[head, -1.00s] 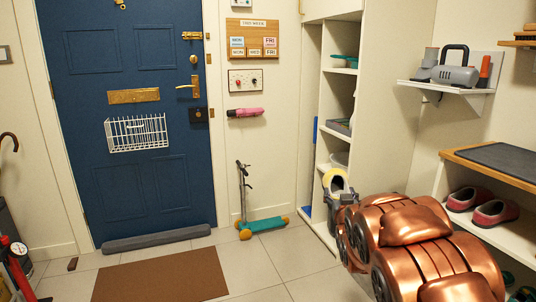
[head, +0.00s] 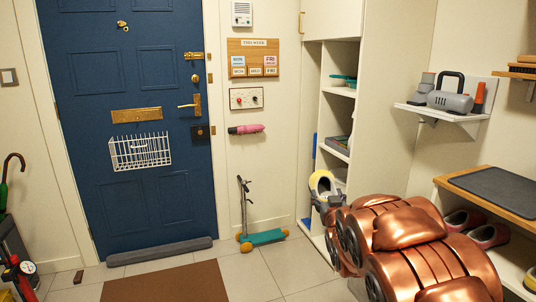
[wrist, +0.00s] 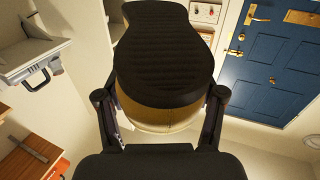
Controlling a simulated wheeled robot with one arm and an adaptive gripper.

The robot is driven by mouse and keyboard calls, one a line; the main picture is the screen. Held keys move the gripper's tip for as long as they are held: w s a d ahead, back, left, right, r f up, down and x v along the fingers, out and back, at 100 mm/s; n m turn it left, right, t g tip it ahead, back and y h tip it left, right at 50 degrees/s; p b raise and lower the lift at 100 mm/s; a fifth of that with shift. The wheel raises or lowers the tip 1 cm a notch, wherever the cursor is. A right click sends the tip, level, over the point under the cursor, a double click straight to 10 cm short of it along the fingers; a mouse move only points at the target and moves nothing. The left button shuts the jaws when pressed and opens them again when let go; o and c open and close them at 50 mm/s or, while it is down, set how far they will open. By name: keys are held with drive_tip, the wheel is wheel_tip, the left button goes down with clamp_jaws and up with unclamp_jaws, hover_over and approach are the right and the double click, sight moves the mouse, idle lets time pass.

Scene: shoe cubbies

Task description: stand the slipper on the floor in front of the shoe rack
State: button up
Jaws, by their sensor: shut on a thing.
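The slipper (head: 322,182) is pale with yellow, held in the air in front of the tall white cubby unit in the head view. In the wrist view the slipper (wrist: 163,60) fills the middle, its dark ribbed sole facing the camera and its tan side below. My gripper (wrist: 162,103) has one finger on each side of it and is shut on it. In the head view my gripper (head: 326,200) is partly hidden by my copper arm. The shoe rack (head: 515,268) at the right has a wooden top, with red shoes (head: 488,236) on its shelf; my arm covers its lower part.
A teal scooter (head: 262,237) leans by the wall, left of the slipper. A brown mat (head: 165,283) and grey draught stopper (head: 160,251) lie before the blue door. Tiled floor (head: 270,275) is clear between mat and arm. A wall shelf (head: 445,113) holds an appliance.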

wheel_tip(320, 180, up, 20)
drive_tip(key=p, duration=1.8)
drive_tip(key=shift+f, duration=0.15)
